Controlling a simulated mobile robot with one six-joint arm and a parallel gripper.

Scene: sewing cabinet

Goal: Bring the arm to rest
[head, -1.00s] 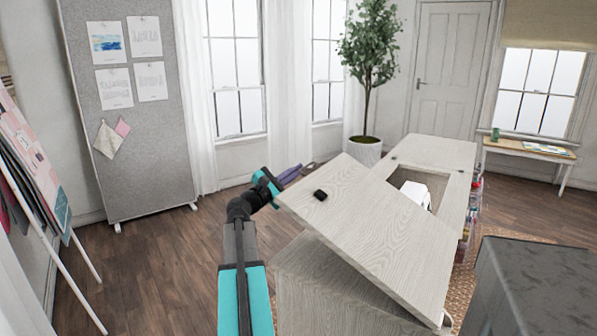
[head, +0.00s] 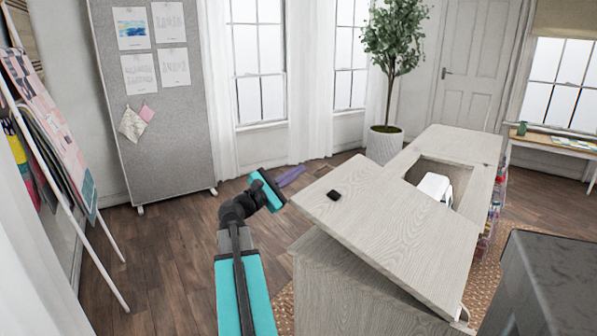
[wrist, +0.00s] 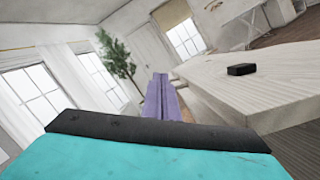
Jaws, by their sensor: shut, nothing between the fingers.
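My arm reaches forward from the bottom of the head view, bent at the wrist. My gripper (head: 290,176) has purple fingers and is at the left of the sewing cabinet's raised lid (head: 400,240), apart from it. The fingers also show in the wrist view (wrist: 162,100), close together with nothing seen between them. The lid is pale wood and tilted, with a small black block (head: 333,195) on it. The block also shows in the wrist view (wrist: 241,69), to the right of the fingers.
A white machine (head: 436,187) sits in the cabinet's opening. A potted tree (head: 385,143) stands behind the cabinet. A grey pinboard (head: 165,120) and a leaning display rack (head: 50,130) stand at the left. The wooden floor (head: 165,265) left of my arm is clear.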

